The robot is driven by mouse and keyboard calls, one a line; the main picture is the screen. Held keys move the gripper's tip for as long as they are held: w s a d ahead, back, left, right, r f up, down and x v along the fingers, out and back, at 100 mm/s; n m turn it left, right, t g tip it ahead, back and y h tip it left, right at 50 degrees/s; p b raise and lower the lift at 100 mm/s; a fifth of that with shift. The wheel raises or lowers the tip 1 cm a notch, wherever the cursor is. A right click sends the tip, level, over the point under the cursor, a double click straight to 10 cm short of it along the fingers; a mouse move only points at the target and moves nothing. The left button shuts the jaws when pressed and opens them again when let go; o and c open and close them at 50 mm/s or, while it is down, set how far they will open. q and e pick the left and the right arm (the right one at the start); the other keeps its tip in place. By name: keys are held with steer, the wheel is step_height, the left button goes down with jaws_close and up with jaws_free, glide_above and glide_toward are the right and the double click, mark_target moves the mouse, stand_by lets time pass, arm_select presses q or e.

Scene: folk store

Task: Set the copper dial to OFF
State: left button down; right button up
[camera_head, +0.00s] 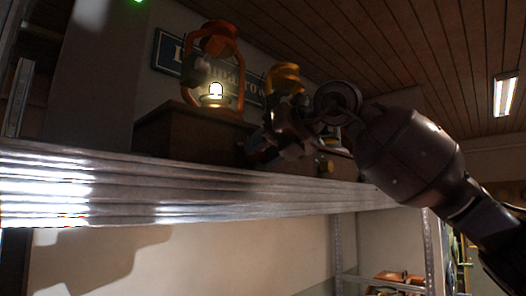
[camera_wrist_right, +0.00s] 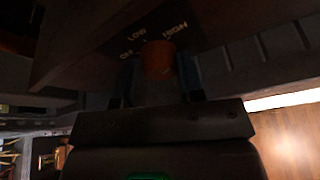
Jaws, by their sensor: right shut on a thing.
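The copper dial (camera_wrist_right: 158,60) shows in the right wrist view on a dark panel marked OFF, LOW and HIGH (camera_wrist_right: 140,35). My right gripper (camera_wrist_right: 158,80) has one finger on each side of the dial and is shut on it. I cannot tell which mark the dial points at. In the head view my right gripper (camera_head: 262,145) is at the front of the wooden box (camera_head: 180,130), where the dial is hidden. A copper lantern (camera_head: 217,45) stands on the box with its lamp glowing. My left gripper is not in view.
The metal shelf edge (camera_head: 200,190) runs below the box. A yellow lantern (camera_head: 285,75) stands partly behind my right arm. A small brass knob (camera_head: 325,166) shows right of my gripper. A blue sign (camera_head: 168,52) hangs behind the lanterns.

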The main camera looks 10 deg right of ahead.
steer(key=n+t+h+b, duration=0.1)
steer(key=n, duration=0.1)
steer(key=shift+n+h, duration=0.3)
steer(key=shift+f+n+t+h+b, duration=0.1)
steer(key=shift+n+t+h+b, duration=0.3)
steer(key=shift+n+h+b, duration=0.6)
steer(key=n, duration=0.1)
steer(key=n+t+b, duration=0.1)
steer(key=n, duration=0.1)
steer(key=shift+s+a+n+t+h, duration=0.1)
steer(key=shift+n+t+h, duration=0.2)
steer(key=shift+h, duration=0.1)
steer(key=n+t+b, duration=0.2)
steer(key=n, duration=0.2)
steer(key=shift+f+h, duration=0.1)
steer(key=shift+h, duration=0.3)
steer(key=n+t+b, duration=0.1)
steer(key=n, duration=0.2)
steer(key=shift+n+t+b, duration=0.3)
steer(key=shift+n+t, duration=0.3)
steer(key=shift+n, duration=0.6)
